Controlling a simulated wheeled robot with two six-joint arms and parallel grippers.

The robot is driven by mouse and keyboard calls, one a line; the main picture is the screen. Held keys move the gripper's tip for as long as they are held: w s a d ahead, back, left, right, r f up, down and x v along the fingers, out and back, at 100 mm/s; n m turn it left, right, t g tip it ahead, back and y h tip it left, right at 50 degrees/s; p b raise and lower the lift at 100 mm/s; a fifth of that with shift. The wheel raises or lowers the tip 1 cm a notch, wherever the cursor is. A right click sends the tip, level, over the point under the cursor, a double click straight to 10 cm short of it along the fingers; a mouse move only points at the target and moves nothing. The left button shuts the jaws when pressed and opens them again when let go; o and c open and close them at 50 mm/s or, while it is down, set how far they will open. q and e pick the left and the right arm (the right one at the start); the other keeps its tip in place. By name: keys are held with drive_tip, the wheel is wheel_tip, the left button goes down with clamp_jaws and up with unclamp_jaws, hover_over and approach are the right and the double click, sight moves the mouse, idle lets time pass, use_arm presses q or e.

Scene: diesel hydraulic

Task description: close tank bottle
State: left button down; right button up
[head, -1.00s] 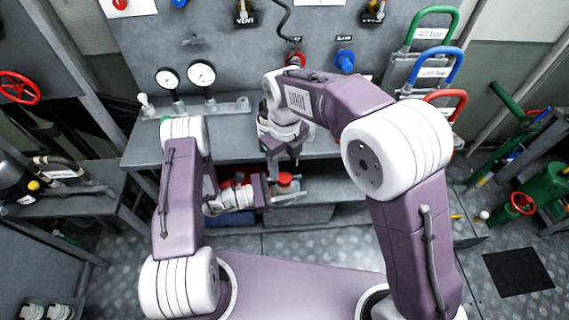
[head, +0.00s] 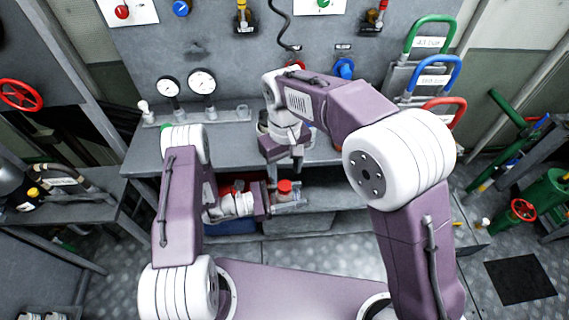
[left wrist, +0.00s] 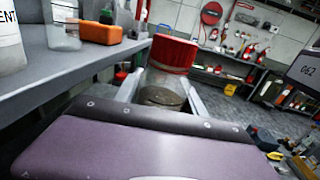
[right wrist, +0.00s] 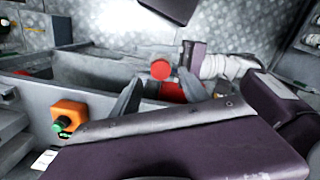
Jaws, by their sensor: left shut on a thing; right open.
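A clear bottle (left wrist: 160,92) with dark contents stands roughly upright in my left gripper (left wrist: 163,88), which is shut on it. A red cap (left wrist: 174,53) sits on top of the bottle; I cannot tell how tight it is. In the head view the red cap (head: 284,186) shows beyond my left gripper (head: 287,199), in front of the lower shelf. My right gripper (head: 298,163) is above the cap, pointing down, open and empty. In the right wrist view the red cap (right wrist: 161,69) appears between the open fingers of my right gripper (right wrist: 160,92), apart from them.
The grey workbench (head: 145,152) lies just behind and above the held bottle. An orange box with a green button (right wrist: 70,116) is on it, and a clear bottle (left wrist: 62,25) stands there. Pressure gauges (head: 202,81) stand at its back. Red things lie beneath my left gripper.

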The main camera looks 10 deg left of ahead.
sight(284, 185)
drive_tip(key=n, duration=0.3)
drive_tip(key=shift+r, duration=0.3)
drive_tip(key=shift+w+a+r+n, duration=0.2)
drive_tip(key=shift+r+n, duration=0.15)
drive_tip(key=shift+n, duration=0.15)
drive_tip(key=shift+f, duration=4)
